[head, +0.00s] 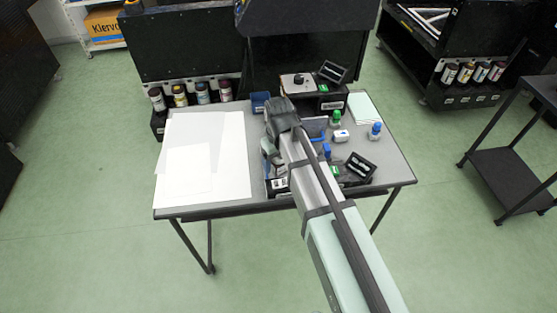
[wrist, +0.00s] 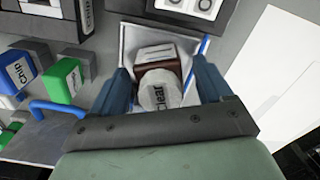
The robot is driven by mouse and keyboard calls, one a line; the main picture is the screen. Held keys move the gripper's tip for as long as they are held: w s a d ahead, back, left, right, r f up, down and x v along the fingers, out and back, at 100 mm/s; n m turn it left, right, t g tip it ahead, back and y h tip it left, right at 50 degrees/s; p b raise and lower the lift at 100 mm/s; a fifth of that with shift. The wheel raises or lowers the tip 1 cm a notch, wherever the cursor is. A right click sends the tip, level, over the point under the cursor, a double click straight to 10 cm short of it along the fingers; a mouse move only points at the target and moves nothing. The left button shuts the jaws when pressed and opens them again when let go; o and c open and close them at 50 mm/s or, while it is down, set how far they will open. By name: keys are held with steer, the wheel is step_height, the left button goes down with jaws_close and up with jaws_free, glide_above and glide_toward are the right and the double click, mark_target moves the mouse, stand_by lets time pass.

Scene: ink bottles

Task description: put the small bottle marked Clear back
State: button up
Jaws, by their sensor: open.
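The small bottle marked Clear (wrist: 160,90) shows in the wrist view with a round white lid lettered "Clear" and a brown body. It stands inside a pale, square-walled tray (wrist: 193,45). My gripper (wrist: 163,72) is open, with one blue finger on each side of the bottle. I cannot tell whether either finger touches it. In the head view my gripper (head: 270,153) is over the middle of the table, and my arm hides the bottle there.
The grey table (head: 390,160) holds white sheets (head: 205,160) at left. A green-capped bottle (head: 335,119), a blue-capped bottle (head: 375,131) and a white-and-blue block (head: 341,136) stand right of my arm. A black case (head: 354,169) lies near the front. A blue handle (wrist: 55,107) is close to my left finger.

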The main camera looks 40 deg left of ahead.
steer(key=shift+r, duration=0.1)
step_height(320, 180, up, 12)
stand_by(0.6)
steer(key=s+d+f+n+g, duration=0.1)
steer(key=s+d+f+n, duration=0.15)
steer(key=d+f, duration=0.4)
steer(key=s+d+f+n+g, duration=0.1)
steer(key=s+d+f, duration=0.25)
steer(key=d, duration=0.65)
steer(key=w+d+f+m+g+h, duration=0.15)
steer(key=d+f+m, duration=0.75)
steer(key=d+f, duration=1.35)
steer(key=s+d+f+m+g+y, duration=0.1)
steer(key=s+d+f+m+g, duration=0.2)
steer(key=s+d+f+m, duration=0.5)
steer(key=s+d+f, duration=0.6)
steer(key=s+f, duration=0.2)
steer(key=f, duration=0.1)
steer(key=shift+d+f, duration=0.2)
steer(key=shift+f, duration=0.05)
steer(key=shift+y, duration=0.25)
